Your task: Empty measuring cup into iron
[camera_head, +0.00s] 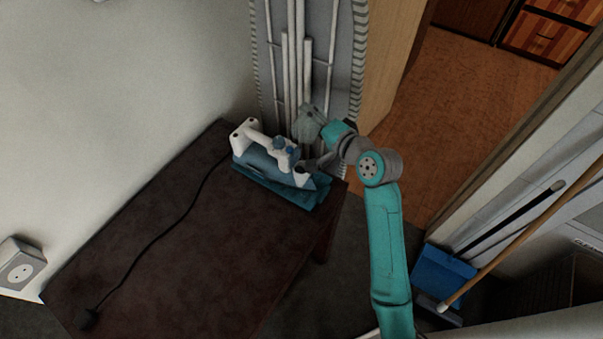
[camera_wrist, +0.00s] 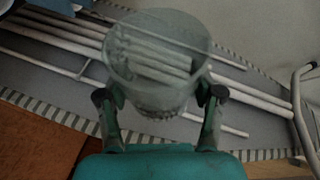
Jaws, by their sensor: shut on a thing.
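The iron (camera_head: 258,161), white and blue with a white handle, rests on a flat blue-teal piece at the far end of the dark table. The measuring cup (camera_head: 308,121) is a clear, greyish vessel, held above and just right of the iron. In the wrist view the cup (camera_wrist: 158,62) sits between the two dark fingers, and the board behind shows through it. My gripper (camera_wrist: 160,96) is shut on the cup. Whether there is liquid in the cup, and how far it is tilted, I cannot tell.
An ironing board (camera_head: 345,55) with white legs leans on the wall behind the iron, close to the cup. A black cord (camera_head: 190,208) runs from the iron along the dark table (camera_head: 200,250), otherwise clear. A blue dustpan (camera_head: 441,272) and wooden stick (camera_head: 520,240) stand at right.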

